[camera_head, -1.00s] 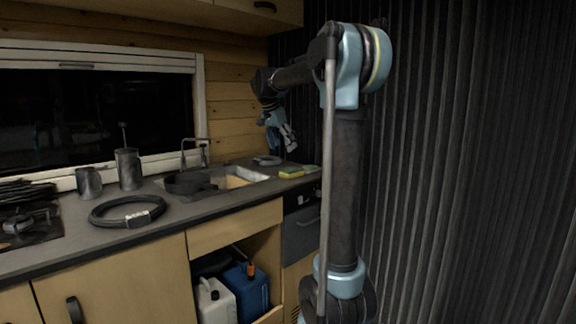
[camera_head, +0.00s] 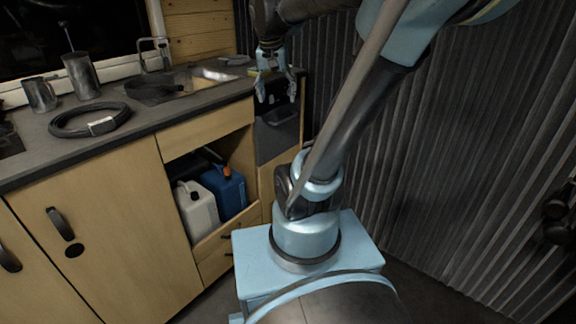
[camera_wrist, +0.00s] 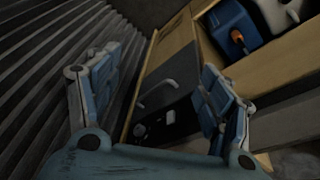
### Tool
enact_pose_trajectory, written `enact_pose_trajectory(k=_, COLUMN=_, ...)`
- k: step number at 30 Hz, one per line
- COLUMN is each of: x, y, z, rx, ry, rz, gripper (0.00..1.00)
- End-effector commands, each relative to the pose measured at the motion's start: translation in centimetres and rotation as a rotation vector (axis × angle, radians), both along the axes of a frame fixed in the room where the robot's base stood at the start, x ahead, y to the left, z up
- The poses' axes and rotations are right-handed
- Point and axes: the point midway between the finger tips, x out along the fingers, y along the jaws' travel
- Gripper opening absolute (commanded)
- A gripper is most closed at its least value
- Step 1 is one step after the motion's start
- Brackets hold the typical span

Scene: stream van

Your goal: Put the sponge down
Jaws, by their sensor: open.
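The sponge (camera_head: 257,73) shows as a thin yellow strip at the right end of the counter (camera_head: 215,97) in the head view, largely hidden behind my gripper (camera_head: 277,96). It appears to rest on the countertop. My gripper points downward by the counter's right end, in front of the dark appliance front, with its fingers spread and nothing visible between them. In the wrist view my gripper (camera_wrist: 158,78) is also open and empty, with the appliance front and cabinet beyond its fingers. The sponge is not seen in the wrist view.
The sink (camera_head: 205,80) with a dark pan (camera_head: 150,88) lies left of the sponge. A coiled hose (camera_head: 90,119) and metal mugs stand further left. Blue (camera_head: 226,190) and white (camera_head: 197,208) canisters sit in the open cabinet below. A corrugated wall closes the right side.

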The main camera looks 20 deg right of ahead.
Motion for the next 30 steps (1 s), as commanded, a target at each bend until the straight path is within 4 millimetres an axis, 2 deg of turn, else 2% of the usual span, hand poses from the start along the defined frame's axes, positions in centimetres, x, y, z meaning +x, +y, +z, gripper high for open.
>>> enact_pose_trajectory(k=1, x=-1.9, y=-0.2, z=-1.5, rx=0.005, ry=0.005, rz=0.033, gripper=0.73)
enact_pose_trajectory(k=9, x=-10.0, y=-0.2, z=-9.5, rx=0.033, ry=0.025, rz=0.234, gripper=0.73)
enact_pose_trajectory(k=15, x=-14.2, y=0.2, z=-14.8, rx=0.047, ry=0.027, rz=0.359, gripper=0.73)
enact_pose_trajectory(k=21, x=-15.9, y=0.2, z=-17.2, rx=0.053, ry=0.026, rz=0.416, gripper=0.73)
enact_pose_trajectory(k=30, x=-16.1, y=0.2, z=-17.4, rx=0.054, ry=0.026, rz=0.421, gripper=0.73)
